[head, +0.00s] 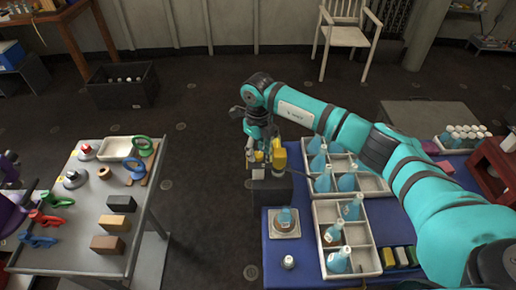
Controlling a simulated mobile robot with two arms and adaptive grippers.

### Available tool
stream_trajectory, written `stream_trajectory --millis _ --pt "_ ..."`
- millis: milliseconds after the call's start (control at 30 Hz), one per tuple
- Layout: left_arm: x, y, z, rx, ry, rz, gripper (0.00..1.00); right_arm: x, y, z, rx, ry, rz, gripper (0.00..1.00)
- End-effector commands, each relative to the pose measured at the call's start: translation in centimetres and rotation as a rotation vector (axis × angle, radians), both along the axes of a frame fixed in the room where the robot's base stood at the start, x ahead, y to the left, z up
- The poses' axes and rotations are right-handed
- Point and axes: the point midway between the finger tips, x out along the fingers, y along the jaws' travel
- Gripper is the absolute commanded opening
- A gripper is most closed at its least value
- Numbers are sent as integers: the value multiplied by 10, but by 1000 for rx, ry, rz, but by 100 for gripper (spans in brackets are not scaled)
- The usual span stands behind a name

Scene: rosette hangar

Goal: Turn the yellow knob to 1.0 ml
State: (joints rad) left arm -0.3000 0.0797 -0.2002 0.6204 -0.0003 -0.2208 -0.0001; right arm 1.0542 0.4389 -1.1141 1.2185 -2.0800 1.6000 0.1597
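A dark dispenser-like box (270,192) stands at the left edge of the blue-covered table. A yellow part (280,158), which looks like the knob, sits above it, with smaller yellow bits just to its left. My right gripper (257,151) points down from the teal arm at these yellow parts, close to the left of the larger one. The fingers are small and overlap the yellow bits, so I cannot tell whether they touch or grip. The knob's scale and setting are too small to read.
Blue flasks stand in white divided trays (318,238) to the right of the box. One flask (285,217) stands on a small pale plate in front. A grey table (75,245) with blocks and coloured rings is at left; open floor lies between.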

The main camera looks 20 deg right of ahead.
Motion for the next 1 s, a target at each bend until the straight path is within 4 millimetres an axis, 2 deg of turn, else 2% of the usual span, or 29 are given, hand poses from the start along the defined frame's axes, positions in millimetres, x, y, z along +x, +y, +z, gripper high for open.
stream_trajectory --millis 167,400,467,733,1000 --pt "0 0 3 0 0 0 77 0 0 -10 0 0 2 40" --pt "0 0 3 0 -1 0 77 0 0 -11 0 0 2 40" --pt "0 0 3 0 -1 0 77 0 0 -11 0 0 2 35" --pt "0 0 3 0 -1 0 77 0 0 -11 0 -1 1 0" --pt "0 0 1 0 -1 0 77 0 0 -11 0 -1 -29 0"
